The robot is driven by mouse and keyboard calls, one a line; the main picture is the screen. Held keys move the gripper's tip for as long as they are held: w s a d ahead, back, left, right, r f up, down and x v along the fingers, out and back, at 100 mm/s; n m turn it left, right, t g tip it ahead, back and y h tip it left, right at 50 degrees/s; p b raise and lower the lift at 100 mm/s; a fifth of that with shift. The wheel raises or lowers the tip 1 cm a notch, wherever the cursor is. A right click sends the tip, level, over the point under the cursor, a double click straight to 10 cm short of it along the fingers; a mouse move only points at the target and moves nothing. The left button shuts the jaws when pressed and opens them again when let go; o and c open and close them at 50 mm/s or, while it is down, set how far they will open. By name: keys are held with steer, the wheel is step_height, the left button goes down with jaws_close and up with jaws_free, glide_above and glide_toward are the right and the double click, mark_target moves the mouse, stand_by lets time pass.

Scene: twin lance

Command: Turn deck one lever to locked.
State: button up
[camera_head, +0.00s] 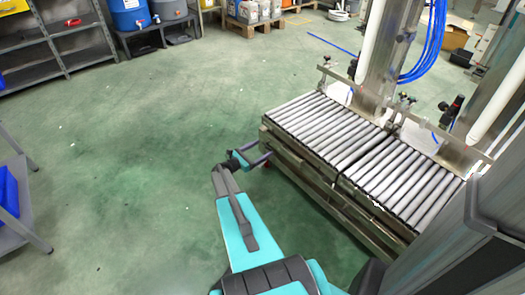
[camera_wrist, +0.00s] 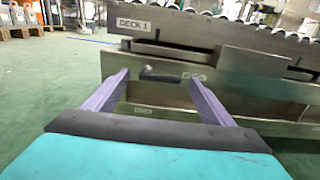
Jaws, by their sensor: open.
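The lever (camera_wrist: 160,75) looks like a short dark bar lying roughly level on the metal side face, below the DECK 1 label (camera_wrist: 134,24) in the wrist view. My gripper (camera_wrist: 160,82) is open, its two purple fingers on either side of the lever in the picture. I cannot tell whether they touch the face. A small label (camera_wrist: 194,76) sits just right of the lever; its text is too blurred to read. In the head view my gripper (camera_head: 262,156) is at the near left corner of the roller deck (camera_head: 315,122); the lever does not show there.
A second roller deck (camera_head: 405,182) adjoins on the right, with steel columns (camera_head: 375,65) and blue hoses (camera_head: 428,42) behind. The green floor (camera_head: 130,140) left of the arm is clear.

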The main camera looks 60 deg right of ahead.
steer(key=shift+s+d, duration=0.2)
steer(key=shift+d, duration=0.4)
steer(key=shift+c, duration=0.3)
steer(key=c, duration=1)
